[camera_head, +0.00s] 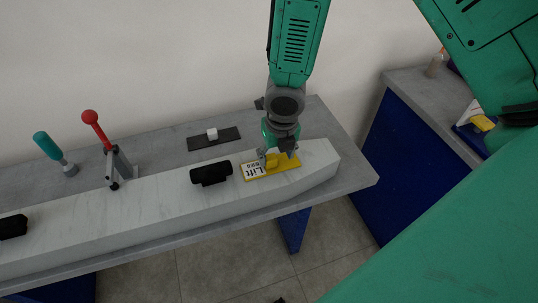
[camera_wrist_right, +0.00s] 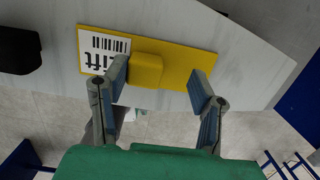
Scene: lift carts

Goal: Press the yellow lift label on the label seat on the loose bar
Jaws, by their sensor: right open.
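The yellow lift label (camera_head: 290,163) lies on the top face of the pale grey loose bar (camera_head: 145,205), near the bar's right end. It has a white "Lift" panel with a barcode and a raised yellow grip block (camera_wrist_right: 146,70). The label also shows in the right wrist view (camera_wrist_right: 190,58). No separate label seat shows; any seat under the label is hidden. My right gripper (camera_head: 277,158) is low over the label. In the wrist view its open fingers (camera_wrist_right: 160,82) stand on either side of the block, with gaps visible. My left gripper is not in view.
The bar lies along a grey table (camera_head: 335,130). Black clamps (camera_head: 211,173) sit on the bar. A red-knobbed lever (camera_head: 100,130), a teal-handled tool (camera_head: 52,150) and a black plate with a white block (camera_head: 213,137) are behind it. A blue cabinet (camera_head: 385,170) stands right.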

